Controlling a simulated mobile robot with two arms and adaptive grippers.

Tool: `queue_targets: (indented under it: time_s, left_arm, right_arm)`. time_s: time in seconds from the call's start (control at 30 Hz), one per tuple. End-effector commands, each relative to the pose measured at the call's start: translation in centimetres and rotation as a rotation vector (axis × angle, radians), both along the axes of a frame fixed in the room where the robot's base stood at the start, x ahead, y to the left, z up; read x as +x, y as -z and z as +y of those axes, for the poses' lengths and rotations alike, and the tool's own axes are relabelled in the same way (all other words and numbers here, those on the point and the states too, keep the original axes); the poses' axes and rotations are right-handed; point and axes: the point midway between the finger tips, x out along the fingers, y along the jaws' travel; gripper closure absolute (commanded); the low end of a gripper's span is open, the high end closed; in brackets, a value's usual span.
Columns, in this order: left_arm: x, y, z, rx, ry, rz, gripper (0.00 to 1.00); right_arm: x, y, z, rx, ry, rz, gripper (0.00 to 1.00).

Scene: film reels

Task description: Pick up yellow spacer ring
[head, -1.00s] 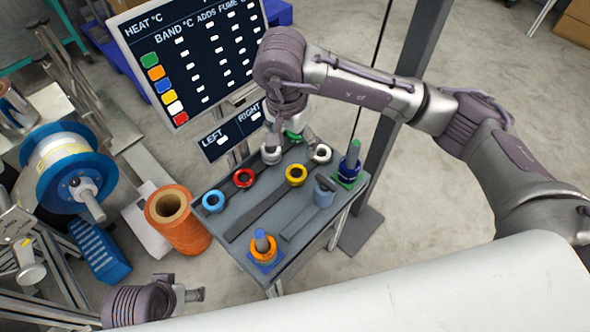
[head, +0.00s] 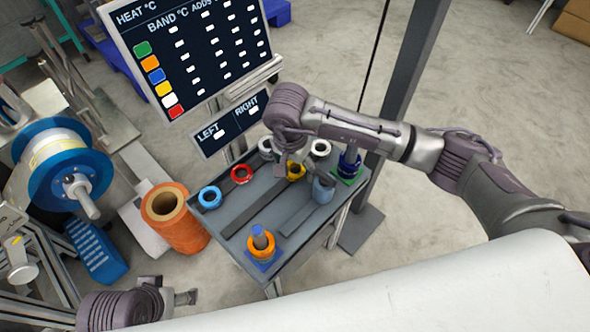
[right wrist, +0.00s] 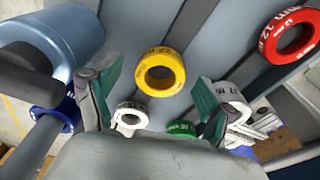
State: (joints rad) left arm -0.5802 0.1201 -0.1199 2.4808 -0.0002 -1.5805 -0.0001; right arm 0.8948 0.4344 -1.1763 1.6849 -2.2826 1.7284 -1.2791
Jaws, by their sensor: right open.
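The yellow spacer ring (head: 296,171) lies on the grey cart top (head: 233,217), partly hidden behind my right gripper in the head view. In the right wrist view the yellow ring (right wrist: 160,74) shows whole, with its open hole, ahead of and between the two fingers. My right gripper (head: 290,168) is above the ring; its fingers (right wrist: 157,105) are spread apart and empty. My left gripper (head: 187,297) is at the lower left of the head view, away from the cart; its jaw state is unclear.
A red ring (head: 241,173), blue ring (head: 210,197) and white ring (head: 320,148) lie around it. A green ring (right wrist: 182,128) shows near the right finger. An orange ring (head: 261,244) sits on a near post. A blue-grey cylinder (head: 323,190) stands close on the right.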

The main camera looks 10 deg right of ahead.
Motion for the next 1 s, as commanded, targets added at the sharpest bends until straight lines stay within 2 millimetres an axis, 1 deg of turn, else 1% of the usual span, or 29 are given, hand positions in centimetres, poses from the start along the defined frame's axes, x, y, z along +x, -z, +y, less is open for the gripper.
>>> queue_targets:
  time_s: [0.17,0.27,0.3,0.57,0.77,0.83,0.93,1.0]
  left_arm:
    - [0.0,0.0,0.0,0.000,0.000,0.000,0.18]
    - [0.0,0.0,0.0,0.000,0.000,0.000,0.18]
    - [0.0,0.0,0.0,0.000,0.000,0.000,0.18]
    - [0.0,0.0,0.0,0.000,0.000,0.000,0.18]
    - [0.0,0.0,0.0,0.000,0.000,0.000,0.18]
    - [0.0,-0.1,0.0,0.000,0.000,0.000,0.18]
    - [0.0,-0.4,0.0,0.000,0.000,0.000,0.18]
    - [0.0,-0.7,0.0,0.000,0.000,0.000,0.18]
  right_arm:
    - [0.1,0.0,0.0,0.001,0.000,-0.002,0.18]
    - [0.1,0.0,0.0,0.001,0.000,-0.002,0.33]
    - [0.1,0.0,0.0,0.000,0.000,-0.001,0.39]
    - [0.1,-0.1,0.0,0.000,0.000,-0.001,0.83]
    - [0.1,-0.1,0.0,0.001,0.000,-0.002,0.83]
    - [0.1,-0.4,0.0,0.001,0.000,-0.002,0.83]
    - [0.2,-1.7,0.0,0.000,0.000,-0.006,0.83]
    - [0.2,-3.0,0.0,0.001,-0.002,-0.006,0.83]
